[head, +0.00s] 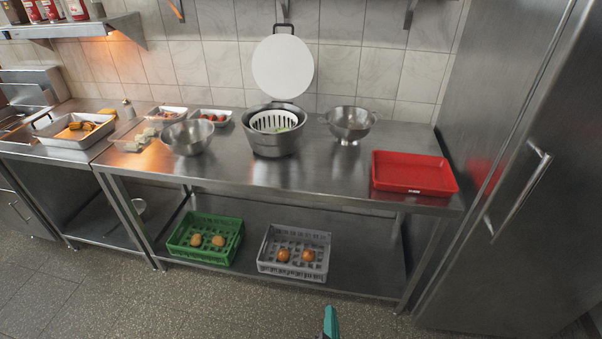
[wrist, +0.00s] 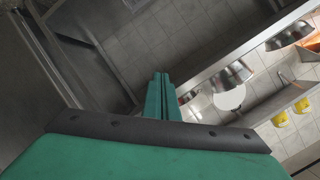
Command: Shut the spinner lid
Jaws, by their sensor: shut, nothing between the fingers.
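The salad spinner (head: 272,130) is a grey metal bowl with a white slotted basket inside, on the steel table. The lid also shows small in the wrist view (wrist: 229,97). My gripper (head: 330,318) is at the bottom edge of the head view, well in front of the table and far from the lid. In the wrist view its green fingers (wrist: 160,92) are together and empty.
A metal bowl (head: 188,137) stands left of the spinner and a colander (head: 349,123) right of it. A red tray (head: 413,172) lies at the table's right, beside a tall steel fridge (head: 530,150). Green (head: 205,236) and grey (head: 294,253) crates sit on the lower shelf.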

